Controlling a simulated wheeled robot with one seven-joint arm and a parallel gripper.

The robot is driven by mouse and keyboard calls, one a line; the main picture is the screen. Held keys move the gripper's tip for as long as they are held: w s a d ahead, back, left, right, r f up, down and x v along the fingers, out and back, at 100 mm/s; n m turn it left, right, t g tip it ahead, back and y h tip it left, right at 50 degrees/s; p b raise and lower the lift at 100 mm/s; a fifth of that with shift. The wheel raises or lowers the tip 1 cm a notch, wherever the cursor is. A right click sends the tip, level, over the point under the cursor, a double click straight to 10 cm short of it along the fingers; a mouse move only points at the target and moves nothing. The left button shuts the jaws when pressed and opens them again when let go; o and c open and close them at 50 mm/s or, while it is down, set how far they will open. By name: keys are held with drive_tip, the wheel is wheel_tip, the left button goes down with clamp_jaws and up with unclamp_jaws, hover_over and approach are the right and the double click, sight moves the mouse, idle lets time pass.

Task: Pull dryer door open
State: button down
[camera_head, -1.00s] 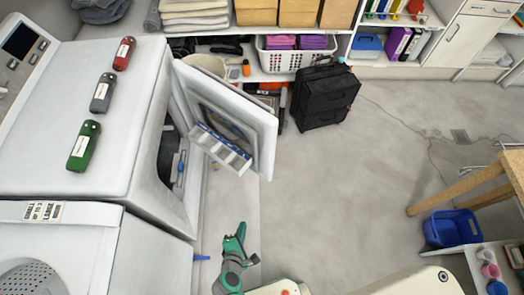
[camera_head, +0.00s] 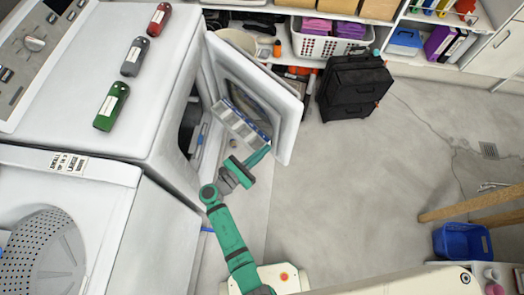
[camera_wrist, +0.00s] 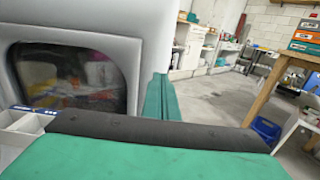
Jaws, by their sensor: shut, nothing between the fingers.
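The white dryer (camera_head: 120,75) stands at the left, its opening facing right. Its door (camera_head: 291,112) stands partly open, with its inner side, a dark window and a compartmented tray (camera_head: 238,124) toward me. My green gripper (camera_head: 260,155) is shut and empty at the lower, free-edge part of the door's inner side. In the wrist view, the shut fingers (camera_wrist: 161,98) overlap the right edge of the door (camera_wrist: 150,60), beside its dark window (camera_wrist: 68,77). I cannot tell whether they touch it. The door's outer face is hidden.
Green, grey and red bottles lie on the dryer. A top-loading washer (camera_head: 100,240) stands nearer. A black case (camera_head: 352,87) and a white basket (camera_head: 325,42) are behind the door. Floor right of the door is clear up to a wooden-legged table (camera_head: 470,205) and blue bin (camera_head: 462,240).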

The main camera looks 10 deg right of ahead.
sight(289, 129)
drive_tip(key=x, duration=1)
drive_tip(key=shift+w+d+f, duration=0.1)
drive_tip(key=shift+d, duration=0.1)
